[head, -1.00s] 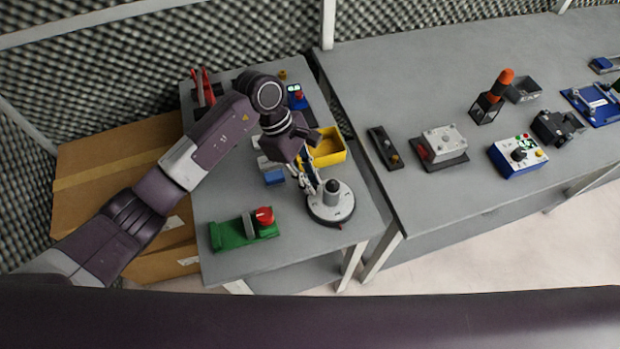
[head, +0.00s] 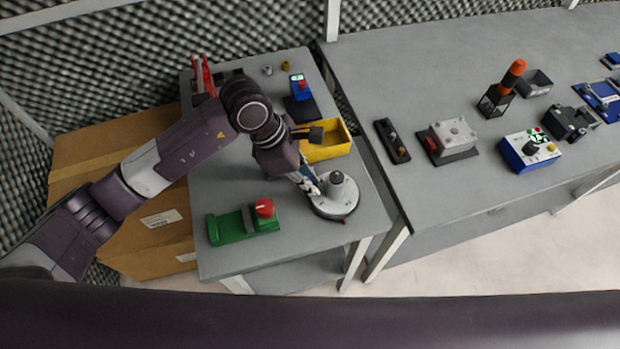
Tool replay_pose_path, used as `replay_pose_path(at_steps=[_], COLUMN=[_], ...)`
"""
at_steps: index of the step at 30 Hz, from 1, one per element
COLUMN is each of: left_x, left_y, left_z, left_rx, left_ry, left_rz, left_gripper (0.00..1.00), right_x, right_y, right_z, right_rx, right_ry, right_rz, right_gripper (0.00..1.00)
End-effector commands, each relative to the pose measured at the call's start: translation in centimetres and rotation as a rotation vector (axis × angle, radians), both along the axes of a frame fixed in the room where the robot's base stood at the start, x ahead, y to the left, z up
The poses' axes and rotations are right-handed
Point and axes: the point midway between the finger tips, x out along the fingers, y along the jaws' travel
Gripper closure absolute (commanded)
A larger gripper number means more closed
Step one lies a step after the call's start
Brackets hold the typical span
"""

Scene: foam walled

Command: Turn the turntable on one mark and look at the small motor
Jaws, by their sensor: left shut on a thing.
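The turntable (head: 345,205) is a round pale grey disc with a dark base on the near right part of the smaller grey table. A small grey cylinder with a dark top (head: 338,182), which may be the small motor, stands upright at its middle. A small red mark shows at the base's near edge. My left gripper (head: 313,188) reaches down from the upper left and is shut at the turntable's left side. Its fingertips are small in view, and the exact part they hold is hard to make out. My right gripper is not in view.
A green fixture with a red knob (head: 232,227) stands left of the turntable. A yellow bin (head: 338,150) and a blue device (head: 300,88) are behind. A larger grey table (head: 430,195) with several devices stands right. Cardboard boxes (head: 120,150) lie left.

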Motion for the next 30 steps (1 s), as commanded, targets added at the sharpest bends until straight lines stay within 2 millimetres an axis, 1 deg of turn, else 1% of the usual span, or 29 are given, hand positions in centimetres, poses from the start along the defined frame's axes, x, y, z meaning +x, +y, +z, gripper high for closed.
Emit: replay_pose_path(at_steps=[30], left_x=[-2.8], left_y=[-0.9], left_z=[-0.1], left_rx=[-0.002], left_ry=[-0.002], left_rz=[0.505], left_gripper=[1.00], right_x=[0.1], right_y=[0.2], right_z=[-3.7], right_rx=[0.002], right_ry=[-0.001], right_rz=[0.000], right_gripper=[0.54])
